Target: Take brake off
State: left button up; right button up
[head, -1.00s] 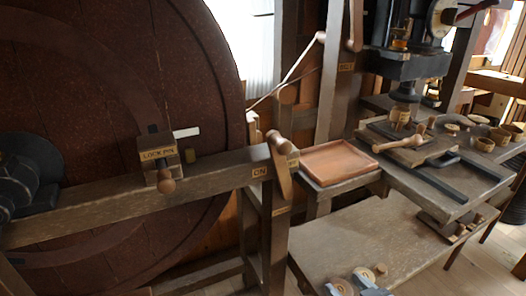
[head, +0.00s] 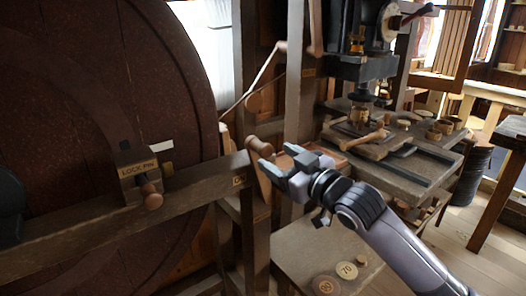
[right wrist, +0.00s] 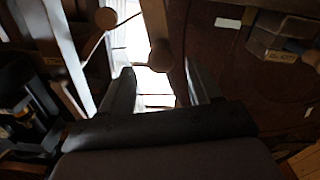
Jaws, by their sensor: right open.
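The brake lever (head: 259,147) is a wooden handle with a round knob, at the right end of the heavy beam beside the big dark wheel. A small ON plate (head: 239,180) sits on the beam just left of it. My right gripper (head: 276,163) is open and empty, close to the lever in the head view and partly covering its lower part. In the right wrist view a round wooden knob (right wrist: 160,55), seemingly the lever's, shows between and beyond the fingertips. I cannot tell whether they touch. My left gripper is not in view.
The lock pin block (head: 137,172) with its knob sits on the beam to the left. Another wooden knob (head: 255,102) on a rod is behind the lever. A workbench (head: 410,175) with a mallet and several turned pieces stands right. Numbered discs (head: 346,271) lie on the lower bench.

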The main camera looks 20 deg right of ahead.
aim_at(269, 153)
jog(key=shift+x, duration=2.65)
grip_shut()
